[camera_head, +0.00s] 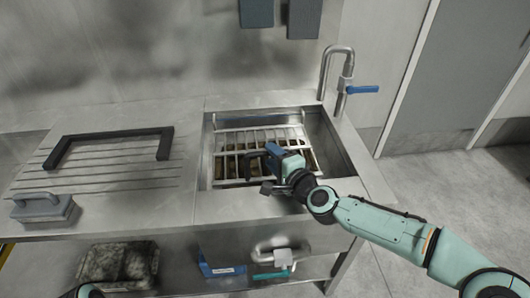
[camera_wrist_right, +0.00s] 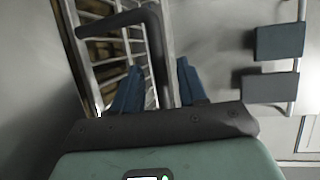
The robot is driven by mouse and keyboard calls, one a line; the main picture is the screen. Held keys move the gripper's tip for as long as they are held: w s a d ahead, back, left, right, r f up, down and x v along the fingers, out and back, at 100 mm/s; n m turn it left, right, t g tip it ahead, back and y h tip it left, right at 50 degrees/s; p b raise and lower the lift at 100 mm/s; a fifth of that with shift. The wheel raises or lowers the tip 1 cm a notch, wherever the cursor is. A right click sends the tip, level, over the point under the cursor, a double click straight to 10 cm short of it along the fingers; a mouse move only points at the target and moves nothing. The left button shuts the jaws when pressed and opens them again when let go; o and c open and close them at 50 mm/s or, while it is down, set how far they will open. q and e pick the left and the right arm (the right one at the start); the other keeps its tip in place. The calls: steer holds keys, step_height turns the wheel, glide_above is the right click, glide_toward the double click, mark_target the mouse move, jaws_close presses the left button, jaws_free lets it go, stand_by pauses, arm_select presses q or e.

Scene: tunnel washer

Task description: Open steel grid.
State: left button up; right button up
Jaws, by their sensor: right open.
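The steel grid (camera_head: 266,138) lies in the sink basin, with brownish contents showing between its bars. It also shows in the wrist view (camera_wrist_right: 100,8) at the left. A dark handle (camera_head: 252,164) stands on the grid's near part; in the wrist view, the handle (camera_wrist_right: 155,40) bends down between the fingers. My right gripper (camera_head: 268,169) is over the basin's front part, at the handle. It is open, with the blue fingers (camera_wrist_right: 157,86) on either side of the handle bar and apart from it. My left gripper is not visible.
A ribbed drainboard (camera_head: 110,178) with a black bar handle (camera_head: 110,137) lies left of the basin. A grey handled block (camera_head: 44,208) sits at the counter's left. A faucet (camera_head: 345,70) stands behind the basin's right corner. A lower shelf holds several items.

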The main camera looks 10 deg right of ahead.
steer(key=shift+x, duration=2.25)
jaws_close()
